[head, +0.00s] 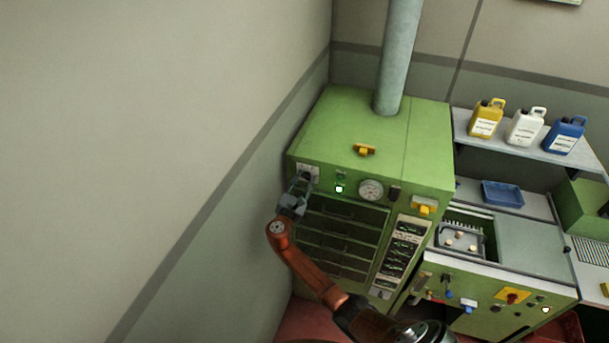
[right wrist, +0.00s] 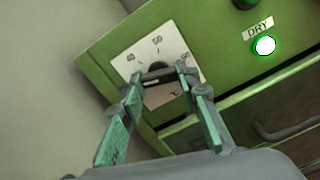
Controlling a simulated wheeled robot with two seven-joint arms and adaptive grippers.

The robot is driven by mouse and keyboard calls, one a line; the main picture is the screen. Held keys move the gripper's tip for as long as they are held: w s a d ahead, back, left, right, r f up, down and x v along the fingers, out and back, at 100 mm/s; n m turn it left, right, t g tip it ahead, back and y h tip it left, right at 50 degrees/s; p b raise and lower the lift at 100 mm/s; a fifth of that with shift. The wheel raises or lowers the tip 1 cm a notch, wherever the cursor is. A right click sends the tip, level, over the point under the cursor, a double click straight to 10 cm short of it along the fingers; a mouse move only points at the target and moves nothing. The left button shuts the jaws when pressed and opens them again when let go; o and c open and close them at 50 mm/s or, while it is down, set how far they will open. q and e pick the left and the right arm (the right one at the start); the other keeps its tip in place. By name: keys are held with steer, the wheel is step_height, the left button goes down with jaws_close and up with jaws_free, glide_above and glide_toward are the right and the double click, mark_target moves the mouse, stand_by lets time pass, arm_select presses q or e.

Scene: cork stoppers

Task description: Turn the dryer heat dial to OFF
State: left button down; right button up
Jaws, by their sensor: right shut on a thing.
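The green dryer cabinet (head: 390,140) stands against the wall. Its heat dial (right wrist: 158,76) is a dark knob on a pale plate with markings (right wrist: 128,62), at the upper left of the front panel. In the head view the plate (head: 311,168) is partly covered by my right gripper (head: 302,182). In the right wrist view my right gripper (right wrist: 160,80) has a fingertip on either side of the knob and is shut on it. My left gripper is not in view.
A lit green lamp (head: 339,189) labelled DRY sits right of the dial, then a round gauge (head: 371,190). Drawers with handles (head: 340,235) lie below. A wall is close on the left. A bench with a tray of corks (head: 460,240) stands to the right.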

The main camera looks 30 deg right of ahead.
steer(key=shift+f+n+p, duration=0.1)
steer(key=shift+n+p, duration=0.7)
steer(key=shift+n, duration=0.3)
steer(key=shift+s+f+n+p, duration=0.1)
steer(key=shift+n+p, duration=0.35)
steer(key=shift+n, duration=0.25)
steer(key=shift+f, duration=0.1)
steer(key=o, duration=1.2)
steer(key=shift+r, duration=0.2)
steer(key=shift+c, duration=0.2)
steer(key=v, duration=1.2)
